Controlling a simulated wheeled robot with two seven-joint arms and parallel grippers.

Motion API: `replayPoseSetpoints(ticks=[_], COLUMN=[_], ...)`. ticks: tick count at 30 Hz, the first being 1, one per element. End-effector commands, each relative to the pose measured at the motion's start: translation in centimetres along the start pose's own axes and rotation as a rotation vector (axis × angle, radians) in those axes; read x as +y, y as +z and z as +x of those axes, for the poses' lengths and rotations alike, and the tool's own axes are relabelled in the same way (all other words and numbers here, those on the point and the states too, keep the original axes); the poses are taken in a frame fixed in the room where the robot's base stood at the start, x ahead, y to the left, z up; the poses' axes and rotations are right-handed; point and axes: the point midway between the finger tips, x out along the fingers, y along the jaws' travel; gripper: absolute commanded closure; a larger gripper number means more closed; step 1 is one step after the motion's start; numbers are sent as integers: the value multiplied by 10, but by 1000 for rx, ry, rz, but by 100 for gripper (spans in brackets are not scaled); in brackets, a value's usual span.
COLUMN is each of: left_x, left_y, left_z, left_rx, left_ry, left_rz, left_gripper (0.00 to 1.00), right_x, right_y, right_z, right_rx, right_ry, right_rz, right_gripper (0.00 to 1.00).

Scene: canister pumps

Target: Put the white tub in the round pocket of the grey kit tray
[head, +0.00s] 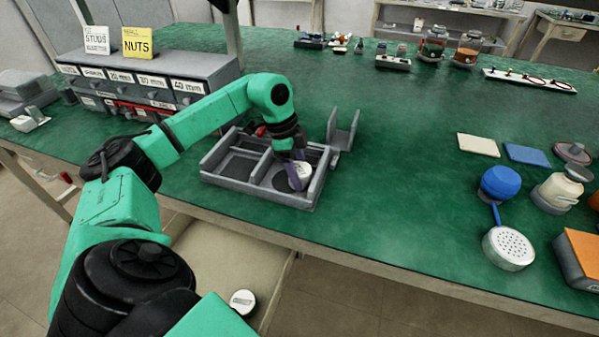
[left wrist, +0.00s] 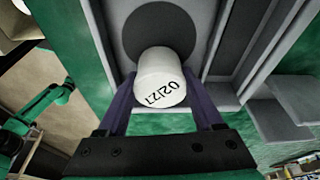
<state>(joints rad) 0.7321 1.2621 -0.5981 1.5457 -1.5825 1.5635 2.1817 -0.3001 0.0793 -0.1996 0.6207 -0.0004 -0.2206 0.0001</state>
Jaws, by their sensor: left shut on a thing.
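The white tub (head: 301,174) is between the fingers of my left gripper (head: 297,173), which is shut on it. In the left wrist view the tub (left wrist: 160,78) shows dark printed characters on its end, with a finger on each side. The grey kit tray (head: 228,180) lies on the green bench under the gripper. Its dark round pocket (head: 284,184) is partly hidden by the tub and gripper. In the left wrist view the tub overlaps the lower edge of the round pocket (left wrist: 160,22); its height above the pocket is hard to tell. My right gripper is not in view.
A grey drawer cabinet (head: 150,75) stands behind the tray at left. A grey upright holder (head: 343,131) is just right of the tray. A blue round-topped item (head: 500,183) and a perforated white disc (head: 509,248) are at right. The bench between is clear.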

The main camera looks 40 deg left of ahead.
Motion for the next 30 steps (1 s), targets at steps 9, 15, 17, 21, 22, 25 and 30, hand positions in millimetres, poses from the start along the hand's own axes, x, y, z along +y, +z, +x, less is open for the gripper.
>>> replayPoseSetpoints(ticks=[9,15,17,21,22,25,30], left_x=[0,0,0,-1,-1,-1,-1], left_y=[0,-1,0,-1,-1,-2,-2], left_z=[1,-1,-6,-36,-45,-74,-111], left_rx=[0,0,1,1,2,3,2], left_ry=[1,0,-1,-4,-4,-4,-1], left_rz=[0,0,0,0,0,0,1], left_gripper=[2,2,2,2,2,2,2], right_x=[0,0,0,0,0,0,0], right_y=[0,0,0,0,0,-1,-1], right_z=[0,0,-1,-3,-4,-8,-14], right_rx=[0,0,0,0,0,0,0], right_ry=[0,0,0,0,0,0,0], right_rz=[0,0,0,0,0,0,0], right_gripper=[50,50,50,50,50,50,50])
